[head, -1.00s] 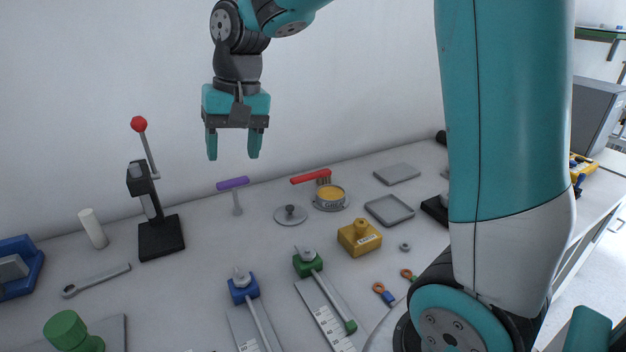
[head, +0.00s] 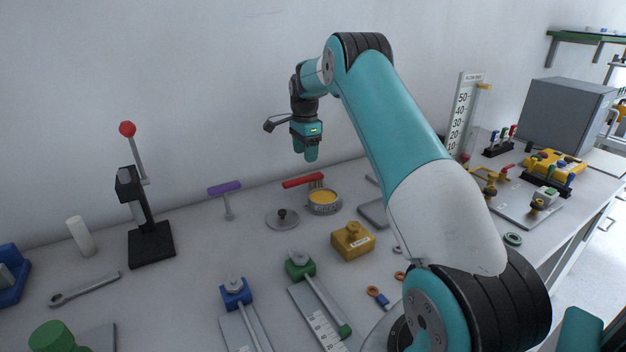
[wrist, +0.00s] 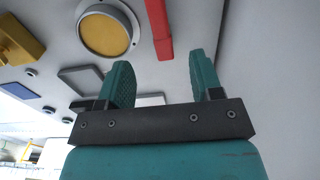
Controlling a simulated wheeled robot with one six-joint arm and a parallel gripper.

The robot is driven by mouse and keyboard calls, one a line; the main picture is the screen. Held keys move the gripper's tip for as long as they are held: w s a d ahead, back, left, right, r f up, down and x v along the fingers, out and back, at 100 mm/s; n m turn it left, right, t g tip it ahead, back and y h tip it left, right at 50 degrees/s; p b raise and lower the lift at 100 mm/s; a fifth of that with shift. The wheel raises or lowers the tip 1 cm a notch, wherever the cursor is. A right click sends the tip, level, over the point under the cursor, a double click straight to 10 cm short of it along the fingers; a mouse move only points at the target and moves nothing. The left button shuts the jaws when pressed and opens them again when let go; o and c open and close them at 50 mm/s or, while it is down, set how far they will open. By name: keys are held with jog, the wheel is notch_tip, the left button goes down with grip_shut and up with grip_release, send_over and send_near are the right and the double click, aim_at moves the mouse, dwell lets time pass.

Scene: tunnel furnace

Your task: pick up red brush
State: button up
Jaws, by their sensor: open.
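The red brush (head: 303,181) lies behind and partly above a round tin with yellow contents (head: 323,202), its red handle pointing left and its bristle end at the right near the tin. In the wrist view the red handle (wrist: 159,28) shows beyond the fingers, between them in the picture. My gripper (head: 306,155) is open and empty, fingers pointing down, above the brush and apart from it. In the wrist view my gripper (wrist: 160,82) has a wide gap between its teal fingers.
A round lid with a black knob (head: 282,218) lies left of the tin. A yellow block (head: 353,240) sits in front. A purple-handled tool (head: 225,190) stands to the left. The wall is close behind the brush. Grey trays (head: 373,212) lie to the right, partly hidden by my arm.

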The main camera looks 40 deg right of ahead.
aim_at(306, 177)
notch_tip(306, 177, down, 10)
jog(key=shift+r+p, duration=0.25)
jog(key=shift+p, duration=0.8)
jog(key=shift+c, duration=0.4)
jog(key=c, duration=1)
